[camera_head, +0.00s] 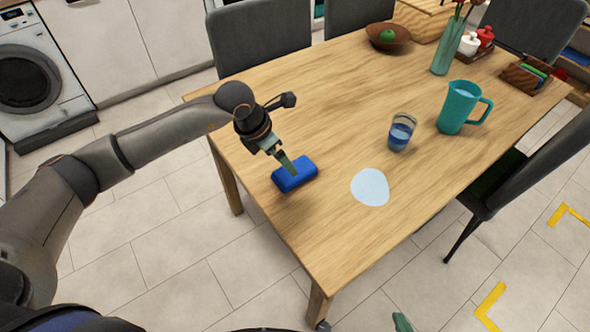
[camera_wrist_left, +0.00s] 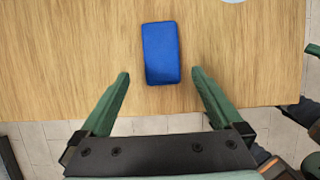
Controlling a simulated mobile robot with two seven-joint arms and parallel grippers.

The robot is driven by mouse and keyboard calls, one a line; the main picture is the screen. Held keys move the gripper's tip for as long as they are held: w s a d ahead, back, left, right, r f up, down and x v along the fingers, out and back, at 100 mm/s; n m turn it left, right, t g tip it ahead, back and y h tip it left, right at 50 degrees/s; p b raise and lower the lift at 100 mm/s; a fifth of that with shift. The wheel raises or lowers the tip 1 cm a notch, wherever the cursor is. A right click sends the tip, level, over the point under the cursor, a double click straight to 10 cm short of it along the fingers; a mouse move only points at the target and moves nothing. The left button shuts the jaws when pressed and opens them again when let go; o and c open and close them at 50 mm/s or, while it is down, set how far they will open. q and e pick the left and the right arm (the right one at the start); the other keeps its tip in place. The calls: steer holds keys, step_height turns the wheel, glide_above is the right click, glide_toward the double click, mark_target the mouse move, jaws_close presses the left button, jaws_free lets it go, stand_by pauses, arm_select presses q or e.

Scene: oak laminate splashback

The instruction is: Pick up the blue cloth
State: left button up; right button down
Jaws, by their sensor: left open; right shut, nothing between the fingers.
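The blue cloth (camera_head: 297,176) is a folded block lying near the left end of the wooden table. It also shows in the left wrist view (camera_wrist_left: 160,50), upright in the picture at top centre. My left gripper (camera_head: 286,162) is over the cloth in the head view and hides part of it. In the left wrist view its two green fingers (camera_wrist_left: 160,73) are spread wide, one to each side of the cloth's near end, with gaps on both sides. It is empty. Only a green tip of my right gripper (camera_head: 402,322) shows at the bottom edge of the head view, off the table.
A pale blue puddle-like patch (camera_head: 370,187) lies right of the cloth on the table (camera_head: 320,235). Beyond it stand a glass of blue liquid (camera_head: 401,132) and a teal pitcher (camera_head: 458,108). A bowl (camera_head: 388,38) is at the back. A dark chair (camera_head: 530,165) is at the right.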

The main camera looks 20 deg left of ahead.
arm_select(q)
steer(key=x, duration=0.8)
steer(key=shift+d+r, duration=0.1)
steer(key=shift+d, duration=0.15)
steer(key=c, duration=1.2)
steer(key=shift+w+r, duration=0.1)
steer(key=shift+r, duration=0.05)
steer(key=shift+r, duration=0.65)
steer(key=s+r, duration=0.1)
steer(key=r, duration=0.1)
steer(key=s+r, duration=0.3)
steer(key=r, duration=0.2)
steer(key=shift+s+d, duration=0.1)
steer(key=shift+s, duration=0.2)
steer(key=s+r, duration=0.1)
steer(key=s, duration=0.2)
steer(key=s+r, duration=0.2)
steer(key=s, duration=0.1)
steer(key=s+r, duration=0.1)
steer(key=s, duration=0.2)
steer(key=shift+s+d+r, duration=0.25)
steer(key=shift+d, duration=0.15)
